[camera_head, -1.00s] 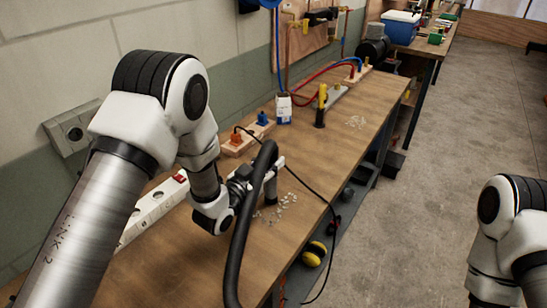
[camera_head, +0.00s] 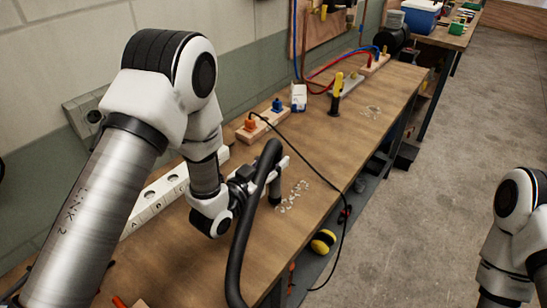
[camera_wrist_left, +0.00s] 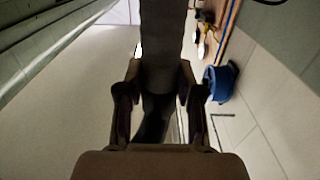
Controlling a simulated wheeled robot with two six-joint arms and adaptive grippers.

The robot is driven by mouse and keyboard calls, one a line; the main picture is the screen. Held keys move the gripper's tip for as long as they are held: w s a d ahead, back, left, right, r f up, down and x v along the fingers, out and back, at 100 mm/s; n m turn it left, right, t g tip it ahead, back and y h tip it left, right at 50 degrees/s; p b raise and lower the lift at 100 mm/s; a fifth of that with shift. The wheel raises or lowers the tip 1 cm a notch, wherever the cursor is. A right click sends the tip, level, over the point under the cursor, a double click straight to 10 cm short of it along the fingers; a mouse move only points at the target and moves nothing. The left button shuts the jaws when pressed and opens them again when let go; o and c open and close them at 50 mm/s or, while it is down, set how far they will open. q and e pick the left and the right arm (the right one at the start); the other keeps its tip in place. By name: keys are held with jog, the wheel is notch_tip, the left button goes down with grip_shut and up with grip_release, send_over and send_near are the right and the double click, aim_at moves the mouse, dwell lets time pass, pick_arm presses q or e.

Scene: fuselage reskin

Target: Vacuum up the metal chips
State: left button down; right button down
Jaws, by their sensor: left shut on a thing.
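A patch of silvery metal chips (camera_head: 293,196) lies on the wooden bench (camera_head: 190,258). A second, fainter patch of chips (camera_head: 372,112) lies farther along it. My left gripper (camera_head: 262,180) is shut on the black vacuum hose (camera_head: 240,245) at its nozzle end, just left of the near chips. The nozzle tip points down close to the bench; I cannot tell whether it touches. In the left wrist view, the dark tube (camera_wrist_left: 161,50) stands between the fingers. My right arm shows at the right edge, its gripper out of view.
A white power strip (camera_head: 155,200) lies behind my left arm.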

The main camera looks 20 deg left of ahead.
pick_arm(q)
jog(key=shift+w+d+b, duration=0.75)
jog(key=shift+w+d, duration=2.45)
jog(key=shift+w, duration=1.35)
notch_tip(320, 180, up, 8)
jog(key=p, duration=0.5)
jog(key=shift+f, duration=0.1)
